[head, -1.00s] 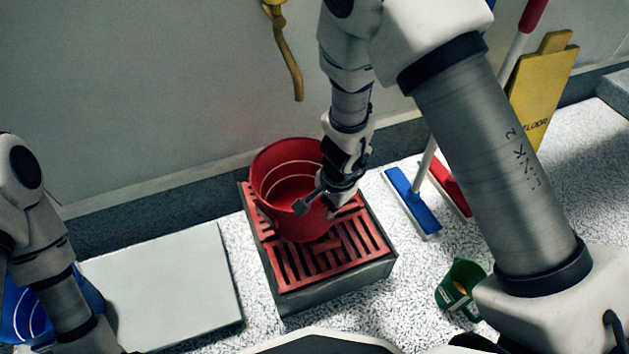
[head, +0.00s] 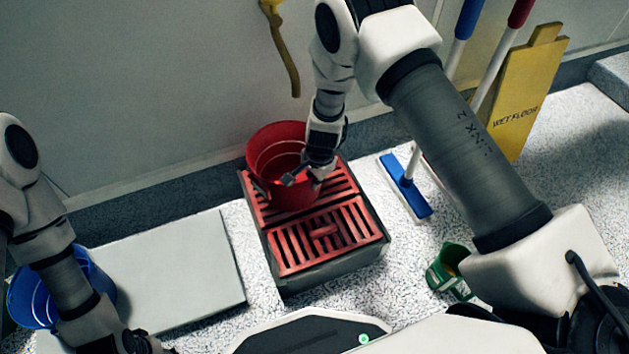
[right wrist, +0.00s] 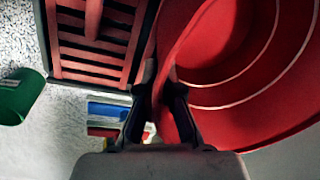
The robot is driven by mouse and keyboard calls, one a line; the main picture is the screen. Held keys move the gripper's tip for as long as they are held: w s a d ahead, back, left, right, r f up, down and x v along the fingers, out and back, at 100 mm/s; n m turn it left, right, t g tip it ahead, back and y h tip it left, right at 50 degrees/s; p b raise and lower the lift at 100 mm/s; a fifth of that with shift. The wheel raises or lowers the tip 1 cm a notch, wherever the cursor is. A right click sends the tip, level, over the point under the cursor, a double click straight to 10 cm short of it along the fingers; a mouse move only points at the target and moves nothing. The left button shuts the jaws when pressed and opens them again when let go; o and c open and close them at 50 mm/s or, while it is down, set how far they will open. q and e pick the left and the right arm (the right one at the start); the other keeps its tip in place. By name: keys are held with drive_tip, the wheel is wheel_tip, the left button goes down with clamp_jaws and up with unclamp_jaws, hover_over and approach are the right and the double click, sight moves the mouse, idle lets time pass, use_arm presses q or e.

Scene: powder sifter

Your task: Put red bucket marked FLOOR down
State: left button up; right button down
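The red bucket (head: 268,135) is upright over the back part of the red slatted grate (head: 285,262) on a grey block; I cannot tell if its base touches the slats. No FLOOR marking shows on its visible side. My right gripper (head: 292,181) is at the bucket's near right rim. In the right wrist view the two fingers of my right gripper (right wrist: 160,92) sit on either side of the wall of the bucket (right wrist: 225,125), shut on it. The grate (right wrist: 95,45) shows beside it. My left gripper (head: 140,342) is at the lower left edge, its fingers unclear.
A blue bucket (head: 30,295) stands partly behind my left arm, beside a pale flat slab (head: 180,270). A green container (head: 440,268) and a blue mop head (head: 405,187) are right of the grate. A yellow WET FLOOR sign (head: 525,90) leans on the wall.

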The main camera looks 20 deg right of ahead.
drive_tip(key=shift+f, duration=0.1)
drive_tip(key=c, duration=1.3)
unclamp_jaws()
wheel_tip(320, 180, up, 12)
drive_tip(key=s+p, duration=0.1)
drive_tip(key=p, duration=0.5)
drive_tip(key=s+d+f+n+h, duration=0.1)
drive_tip(key=s+d+f+n, duration=0.15)
drive_tip(key=s, duration=0.35)
drive_tip(key=s+d+f+n+h, duration=0.1)
drive_tip(key=s+d+f+n, duration=0.1)
drive_tip(key=s+d+f, duration=0.3)
drive_tip(key=s+n, duration=0.2)
drive_tip(key=s, duration=0.3)
drive_tip(key=s+a+f+n+y, duration=0.1)
drive_tip(key=s+n, duration=0.2)
drive_tip(key=s, duration=0.3)
drive_tip(key=s+n+g, duration=0.1)
drive_tip(key=s+n, duration=0.2)
drive_tip(key=s, duration=0.3)
drive_tip(key=shift+a+f, duration=0.2)
drive_tip(key=shift+f, duration=0.2)
